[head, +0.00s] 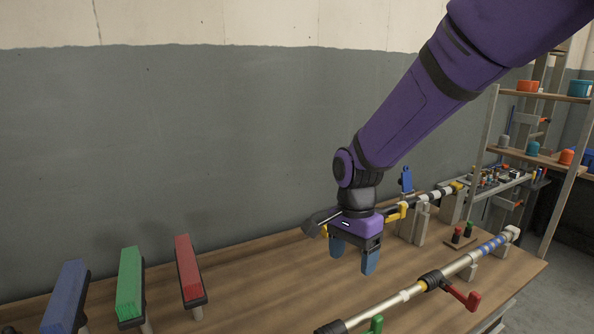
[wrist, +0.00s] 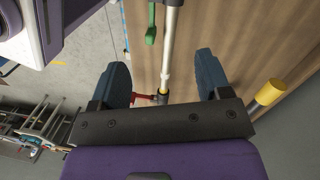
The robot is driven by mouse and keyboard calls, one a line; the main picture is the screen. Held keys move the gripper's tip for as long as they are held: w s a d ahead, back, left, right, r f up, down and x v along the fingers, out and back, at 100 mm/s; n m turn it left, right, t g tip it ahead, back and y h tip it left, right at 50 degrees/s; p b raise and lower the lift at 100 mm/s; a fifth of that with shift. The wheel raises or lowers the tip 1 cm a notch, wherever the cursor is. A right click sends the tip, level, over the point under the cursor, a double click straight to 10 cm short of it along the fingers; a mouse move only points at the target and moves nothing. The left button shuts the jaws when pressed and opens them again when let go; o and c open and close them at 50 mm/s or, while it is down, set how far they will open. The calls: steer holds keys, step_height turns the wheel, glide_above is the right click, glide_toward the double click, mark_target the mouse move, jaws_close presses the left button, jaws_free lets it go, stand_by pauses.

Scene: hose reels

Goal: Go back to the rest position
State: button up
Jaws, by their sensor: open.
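My purple arm reaches in from the upper right in the head view. My gripper (head: 352,258) has blue fingers pointing down above the wooden table (head: 250,285). It is open, with nothing visible between its fingers in the head view. In the wrist view my gripper (wrist: 164,80) also shows its two blue fingers spread apart. A silver pole (wrist: 171,45) with a red handle and a green handle runs behind the gap between them, and I see no contact.
Blue (head: 66,297), green (head: 130,284) and red (head: 188,266) blocks stand on the left. The silver pole (head: 400,298) lies along the front right, with red handle (head: 462,295). Another pole (head: 432,197) is behind my gripper. A shelf (head: 545,158) stands at right.

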steer(key=s+d+r+n+t+y, duration=0.1)
steer(key=s+d+r+n+t, duration=0.1)
steer(key=s+d+r, duration=0.3)
steer(key=s+d+r+n+t, duration=0.1)
steer(key=s+d+r+n, duration=0.2)
steer(key=d+r, duration=0.45)
steer(key=s+d+r+n+t, duration=0.1)
steer(key=s+d+r+n, duration=0.1)
steer(key=s, duration=0.4)
steer(key=s+d+r+n+t+h, duration=0.1)
steer(key=s+d+r+n+t, duration=0.1)
steer(key=s+d, duration=0.3)
steer(key=shift+s+r+n+t, duration=0.25)
steer(key=shift+s+n+t, duration=0.05)
steer(key=shift+s+n, duration=0.1)
steer(key=shift+w, duration=0.1)
steer(key=shift+c, duration=0.3)
stand_by(0.8)
